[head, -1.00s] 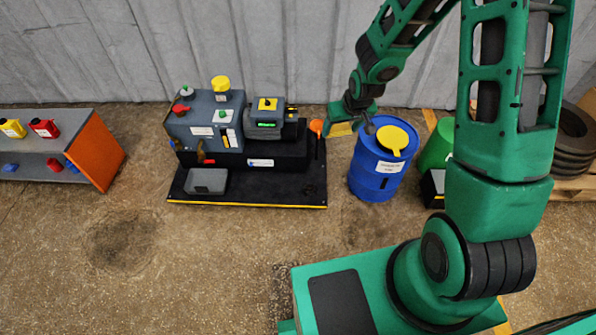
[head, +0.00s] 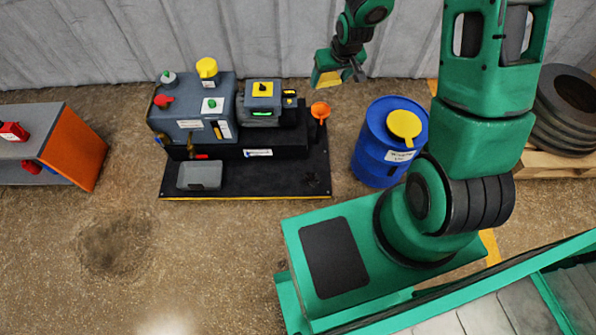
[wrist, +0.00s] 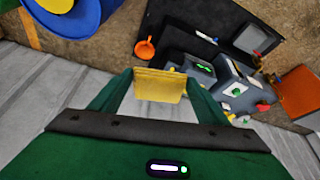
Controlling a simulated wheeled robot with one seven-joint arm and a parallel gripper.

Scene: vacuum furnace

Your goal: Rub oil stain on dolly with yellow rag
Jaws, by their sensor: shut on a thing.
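The yellow rag (head: 328,78) is held in my gripper (head: 342,72), in the air behind the gap between the dolly and the blue drum. In the wrist view the rag (wrist: 160,85) lies flat between the fingertips, which are shut on it. The black dolly (head: 255,186) with a yellow front edge carries a grey pump unit (head: 193,110). A small dark patch, likely the oil stain (head: 311,179), shows on the dolly's bare right front deck. The rag is well apart from it. I cannot make out the stain in the wrist view.
An orange funnel (head: 320,111) stands at the dolly's right edge, near the gripper. The blue drum (head: 378,145) stands right of the dolly. A dark floor patch (head: 115,243) is at left, beside open floor.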

